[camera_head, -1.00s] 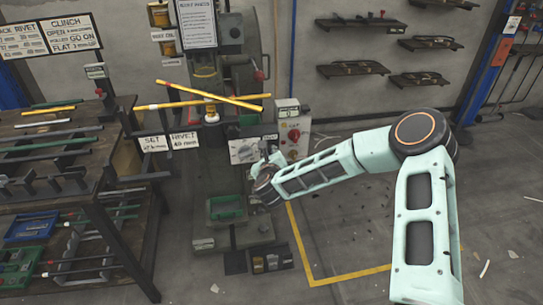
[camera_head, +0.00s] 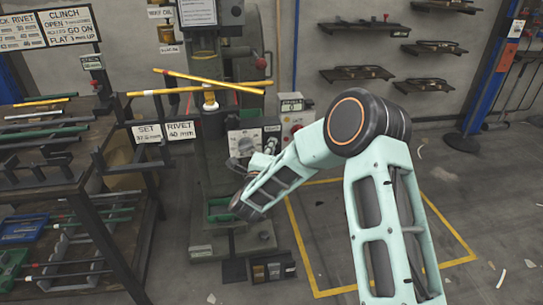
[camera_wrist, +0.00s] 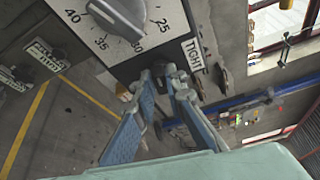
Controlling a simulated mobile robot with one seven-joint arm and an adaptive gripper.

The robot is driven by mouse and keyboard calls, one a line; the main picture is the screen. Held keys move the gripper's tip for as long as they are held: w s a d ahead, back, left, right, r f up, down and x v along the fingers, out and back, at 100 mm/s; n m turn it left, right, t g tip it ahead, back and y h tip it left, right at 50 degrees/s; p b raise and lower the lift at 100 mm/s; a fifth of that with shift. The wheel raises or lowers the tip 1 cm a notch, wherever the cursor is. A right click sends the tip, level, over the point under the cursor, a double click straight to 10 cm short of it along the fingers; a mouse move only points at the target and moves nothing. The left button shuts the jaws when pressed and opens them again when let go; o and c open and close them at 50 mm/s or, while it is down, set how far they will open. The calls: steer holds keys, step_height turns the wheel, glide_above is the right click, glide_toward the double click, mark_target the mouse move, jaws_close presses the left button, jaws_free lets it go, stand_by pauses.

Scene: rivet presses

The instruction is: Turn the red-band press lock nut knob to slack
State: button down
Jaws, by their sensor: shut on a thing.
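The press (camera_head: 207,150) stands against the back wall in the head view; I cannot make out a red band on it. Its pale dial panel (camera_head: 236,146) faces me. In the wrist view the panel carries a large grey pointer knob (camera_wrist: 122,18) over a scale with 25 to 40, and a "TIGHT" label (camera_wrist: 193,54) near its corner. My gripper (camera_wrist: 165,74) is just below the panel edge, its blue fingers closed on the small dark lock nut knob, mostly hidden between the fingertips. In the head view my gripper (camera_head: 262,157) is at the panel's lower right.
A rack with rods and trays (camera_head: 45,140) stands at left. Yellow-lined floor (camera_head: 325,235) lies under my arm.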

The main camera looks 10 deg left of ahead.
steer(key=shift+f+n+t+b, duration=0.15)
steer(key=shift+n+t+b, duration=0.25)
steer(key=shift+n+b, duration=0.5)
steer(key=c, duration=2)
jaws_free()
steer(key=shift+o, duration=0.2)
steer(key=shift+s, duration=0.1)
steer(key=s+a, duration=0.1)
steer(key=s, duration=1)
steer(key=shift+s+a, duration=0.15)
steer(key=shift+s, duration=0.2)
